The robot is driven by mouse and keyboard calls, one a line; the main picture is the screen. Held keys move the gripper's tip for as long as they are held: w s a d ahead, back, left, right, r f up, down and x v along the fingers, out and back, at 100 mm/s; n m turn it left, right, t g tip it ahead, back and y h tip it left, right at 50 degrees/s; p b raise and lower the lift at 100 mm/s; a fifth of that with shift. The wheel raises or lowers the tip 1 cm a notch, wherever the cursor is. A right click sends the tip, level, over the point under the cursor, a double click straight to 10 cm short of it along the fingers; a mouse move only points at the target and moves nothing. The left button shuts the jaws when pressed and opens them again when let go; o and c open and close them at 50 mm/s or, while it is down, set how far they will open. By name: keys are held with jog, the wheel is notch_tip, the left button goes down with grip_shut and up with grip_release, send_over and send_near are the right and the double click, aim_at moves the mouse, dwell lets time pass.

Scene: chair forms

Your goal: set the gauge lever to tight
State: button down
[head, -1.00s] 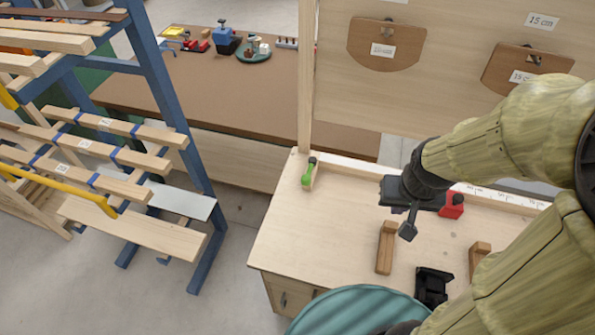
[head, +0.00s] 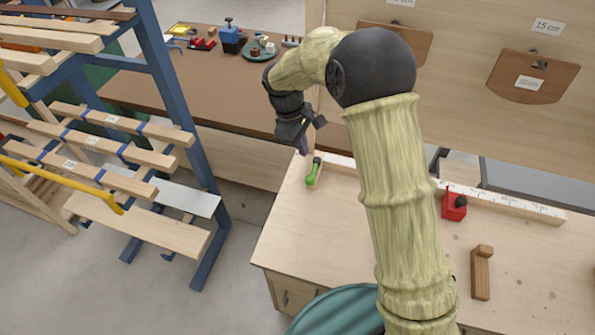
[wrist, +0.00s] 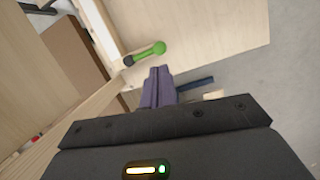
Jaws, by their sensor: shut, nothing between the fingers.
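The gauge lever (head: 313,172) is a small green lever with a dark end, near the left back corner of the light wooden workbench (head: 290,228). In the wrist view the green lever (wrist: 148,53) lies just beyond my fingertips, its dark end to the left. My gripper (head: 303,148) is above and slightly behind the lever in the head view. Its purple-grey fingers (wrist: 158,78) are closed together and empty. The fingers look apart from the lever, but the exact gap cannot be told. No label for tight is readable.
A white ruled fence (head: 500,204) runs along the bench's back, with a red block (head: 453,206) at it. A wooden piece (head: 481,272) lies at right. A blue rack (head: 170,110) with boards stands left. A panel with hanging templates (head: 532,77) rises behind.

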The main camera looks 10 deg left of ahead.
aim_at(314, 170)
jog(key=a+f+n+h, duration=0.1)
jog(key=a+f+n, duration=0.2)
jog(key=a, duration=0.6)
jog(key=shift+w+n+h, duration=0.2)
jog(key=shift+n+h, duration=0.1)
jog(key=shift+n, duration=0.1)
jog(key=d+f+p, duration=0.5)
jog(key=d+f, duration=0.2)
jog(key=f, duration=0.2)
jog(key=shift+d+f+p, duration=0.3)
jog(key=shift+f+p, duration=0.05)
